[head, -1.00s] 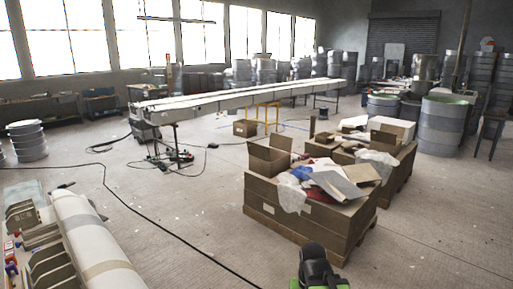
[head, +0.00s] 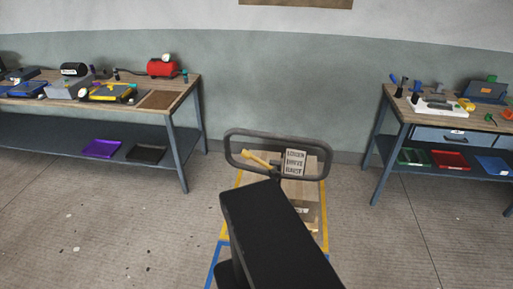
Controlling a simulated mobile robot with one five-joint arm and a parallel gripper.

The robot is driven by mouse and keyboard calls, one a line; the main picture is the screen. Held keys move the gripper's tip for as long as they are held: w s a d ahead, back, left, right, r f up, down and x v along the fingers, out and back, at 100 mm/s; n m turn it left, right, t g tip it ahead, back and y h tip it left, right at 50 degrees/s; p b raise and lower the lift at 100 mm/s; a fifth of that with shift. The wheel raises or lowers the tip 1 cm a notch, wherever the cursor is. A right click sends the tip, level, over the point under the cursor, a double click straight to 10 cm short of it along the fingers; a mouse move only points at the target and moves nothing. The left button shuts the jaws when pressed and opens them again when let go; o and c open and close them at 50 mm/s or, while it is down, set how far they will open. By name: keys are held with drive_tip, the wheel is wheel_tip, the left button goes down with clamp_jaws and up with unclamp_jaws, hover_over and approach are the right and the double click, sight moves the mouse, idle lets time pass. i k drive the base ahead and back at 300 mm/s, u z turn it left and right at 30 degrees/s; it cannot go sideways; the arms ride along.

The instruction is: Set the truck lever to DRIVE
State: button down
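The truck's handle, a dark grey loop (head: 231,147), stands in the middle of the head view. A yellow lever (head: 258,159) sits inside the loop at its left part, its free end tilted up and to the left. A small pale plate (head: 295,162) with three lines of dark lettering is to the right of the lever; the words are too small to read surely. A large black arm link, apparently mine, covers the area below the handle and hides part of the truck. My gripper cannot be made out in this view.
A workbench (head: 187,143) with tools stands on the left, and another bench (head: 379,155) on the right. A grey-green wall (head: 250,85) is behind. Floor between the benches and truck is clear.

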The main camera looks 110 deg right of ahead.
sight(245, 153)
drive_tip(key=z, duration=1.05)
drive_tip(key=k, duration=0.85)
drive_tip(key=z, duration=0.6)
drive_tip(key=i, duration=1)
drive_tip(key=z, duration=0.05)
